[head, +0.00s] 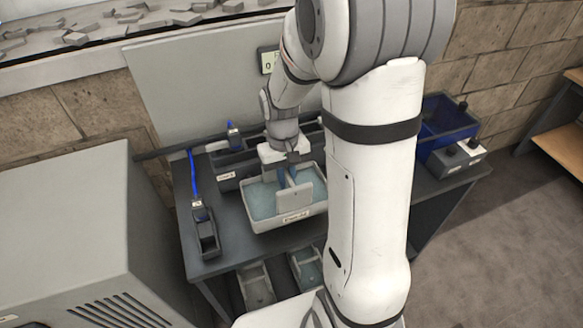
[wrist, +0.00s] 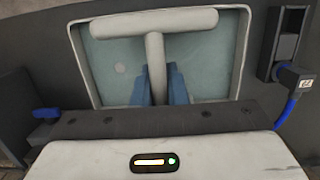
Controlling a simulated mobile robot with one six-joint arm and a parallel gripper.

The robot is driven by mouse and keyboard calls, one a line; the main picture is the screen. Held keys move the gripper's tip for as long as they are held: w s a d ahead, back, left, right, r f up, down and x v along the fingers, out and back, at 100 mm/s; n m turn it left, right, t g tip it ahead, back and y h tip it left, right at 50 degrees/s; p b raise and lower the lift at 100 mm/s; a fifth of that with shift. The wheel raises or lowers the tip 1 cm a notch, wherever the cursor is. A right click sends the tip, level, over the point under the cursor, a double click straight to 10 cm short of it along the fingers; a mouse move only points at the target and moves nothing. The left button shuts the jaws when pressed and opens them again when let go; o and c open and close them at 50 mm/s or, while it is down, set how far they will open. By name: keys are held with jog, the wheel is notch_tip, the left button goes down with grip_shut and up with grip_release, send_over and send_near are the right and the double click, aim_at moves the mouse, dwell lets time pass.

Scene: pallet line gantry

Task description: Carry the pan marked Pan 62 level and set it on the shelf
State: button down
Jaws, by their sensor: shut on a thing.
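A pale pan (head: 266,222) holds blue-green liquid and is in the middle of the head view, at the dark bench. Its front label is small and I read it only faintly as Pan 62. My gripper (head: 288,181) is over the pan, with its blue fingers shut on the pan's upright grey handle. In the wrist view, the fingers (wrist: 157,84) sit on both sides of the pale T-shaped handle (wrist: 155,48), above the pan (wrist: 82,62). The pan looks about level. I cannot tell whether its base touches the bench. My arm hides the bench to its right.
Two smaller trays (head: 256,287) (head: 306,268) are on a lower shelf under the bench. A dark holder (head: 207,240) with a blue cable stands left of the pan; a labelled dark bin (head: 228,185) is behind. A blue bin (head: 446,128) is right. A grey cabinet (head: 60,235) is left.

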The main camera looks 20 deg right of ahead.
send_over(288, 205)
jog(key=w, duration=0.1)
jog(key=shift+f, duration=2.35)
jog(key=shift+f, duration=0.2)
jog(key=c, duration=1.5)
grip_release()
jog(key=shift+o, duration=0.2)
jog(key=shift+r, duration=0.1)
